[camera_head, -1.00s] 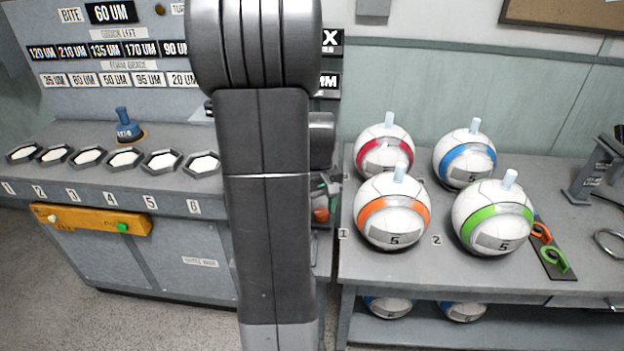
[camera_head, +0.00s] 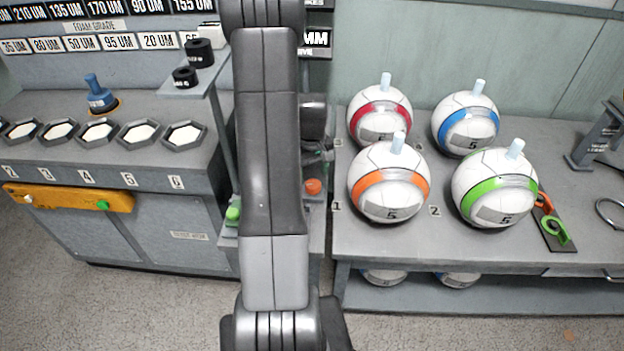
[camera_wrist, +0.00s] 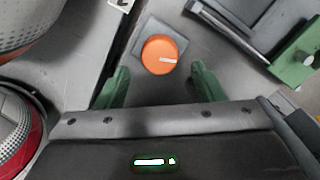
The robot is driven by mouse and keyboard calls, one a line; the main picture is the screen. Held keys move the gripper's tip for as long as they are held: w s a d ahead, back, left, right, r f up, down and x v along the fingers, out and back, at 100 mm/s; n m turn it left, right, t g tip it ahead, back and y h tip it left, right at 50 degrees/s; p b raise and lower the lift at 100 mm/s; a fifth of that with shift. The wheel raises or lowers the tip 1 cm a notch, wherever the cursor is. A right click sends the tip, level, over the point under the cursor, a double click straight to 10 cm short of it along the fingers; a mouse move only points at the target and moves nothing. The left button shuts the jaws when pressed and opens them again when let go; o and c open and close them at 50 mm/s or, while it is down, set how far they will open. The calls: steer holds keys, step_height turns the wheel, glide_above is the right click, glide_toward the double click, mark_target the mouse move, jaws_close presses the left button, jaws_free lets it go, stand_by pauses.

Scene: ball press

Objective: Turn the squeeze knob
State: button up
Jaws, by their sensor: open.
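The squeeze knob seems to be the round orange knob with a white mark on a grey square base; in the wrist view this orange knob (camera_wrist: 160,55) sits just beyond and between my fingertips. It also shows in the head view (camera_head: 313,186), just right of my arm. My gripper (camera_wrist: 160,82) is open, with one green finger on each side of the knob's line, and nothing is between the fingers. In the head view my arm hides the gripper and much of the press.
Striped balls, including the orange-striped ball (camera_head: 389,186), stand on the right bench (camera_head: 420,245), close to the knob. In the wrist view a ball with a red band (camera_wrist: 18,135) is at left and a green block (camera_wrist: 300,55) at right. A green button (camera_head: 233,214) is left of my arm.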

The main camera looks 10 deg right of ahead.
mark_target(313, 182)
steer(key=shift+f, duration=1.75)
steer(key=c, duration=1)
steer(key=shift+o, duration=0.2)
steer(key=m+b, duration=0.2)
steer(key=m, duration=0.3)
steer(key=shift+d, duration=0.15)
steer(key=m+b, duration=0.1)
steer(key=m, duration=0.4)
steer(key=shift+d+m, duration=0.1)
steer(key=shift+m, duration=0.2)
steer(key=shift+b, duration=0.3)
steer(key=o, duration=1)
steer(key=shift+c, duration=0.2)
